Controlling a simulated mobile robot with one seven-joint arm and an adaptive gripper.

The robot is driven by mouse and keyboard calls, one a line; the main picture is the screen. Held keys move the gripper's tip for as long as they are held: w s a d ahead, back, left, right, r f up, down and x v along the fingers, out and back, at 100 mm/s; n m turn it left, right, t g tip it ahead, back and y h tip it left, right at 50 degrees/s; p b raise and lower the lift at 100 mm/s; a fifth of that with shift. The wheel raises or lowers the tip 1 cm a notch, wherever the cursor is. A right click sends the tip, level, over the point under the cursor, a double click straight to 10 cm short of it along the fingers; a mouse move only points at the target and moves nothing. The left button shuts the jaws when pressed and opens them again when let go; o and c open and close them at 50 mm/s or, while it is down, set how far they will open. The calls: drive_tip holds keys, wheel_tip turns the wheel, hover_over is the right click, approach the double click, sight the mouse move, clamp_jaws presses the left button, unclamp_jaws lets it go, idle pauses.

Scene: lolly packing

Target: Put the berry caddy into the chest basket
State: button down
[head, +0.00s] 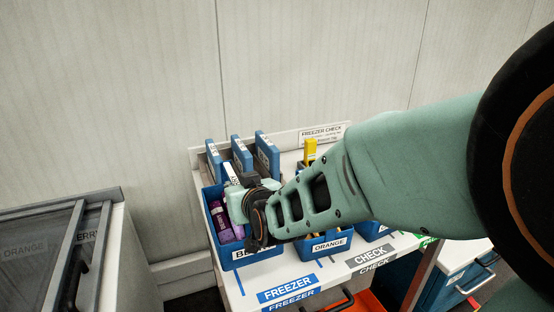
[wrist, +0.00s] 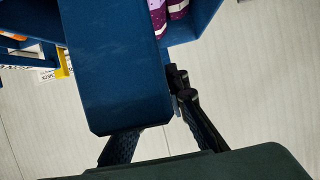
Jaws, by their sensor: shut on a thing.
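The berry caddy (head: 214,222) is a blue open bin with purple packs in it. It stands on the white counter at its left end, its front label partly covered by my gripper (head: 256,212). My gripper is shut on the caddy; in the wrist view a broad blue part (wrist: 110,60) lies between the fingers (wrist: 160,128), with purple packs beyond. I cannot tell from the head view whether the caddy is lifted. The chest (head: 60,205) is at the left, with grey-framed glass on top; labels ORANGE and part of BERRY show through it. The basket inside is unclear.
An orange caddy (head: 318,254) stands right of the berry caddy, with another blue caddy beyond, partly behind my arm. Upright blue panels (head: 240,152) stand behind. The counter (head: 232,288) bears FREEZER and CHECK labels. A gap separates counter and chest.

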drive_tip(key=w+d+f, duration=0.1)
drive_tip(key=w+f, duration=0.1)
drive_tip(key=f, duration=0.1)
drive_tip(key=w+d+f+b, duration=0.1)
drive_tip(key=f, duration=0.1)
drive_tip(key=shift+w+d, duration=0.1)
drive_tip(key=shift+d, duration=0.25)
drive_tip(key=shift+w+d+f+b, duration=0.15)
drive_tip(key=shift+f+b, duration=0.85)
drive_tip(key=shift+f, duration=0.85)
drive_tip(key=c, duration=1.9)
unclamp_jaws()
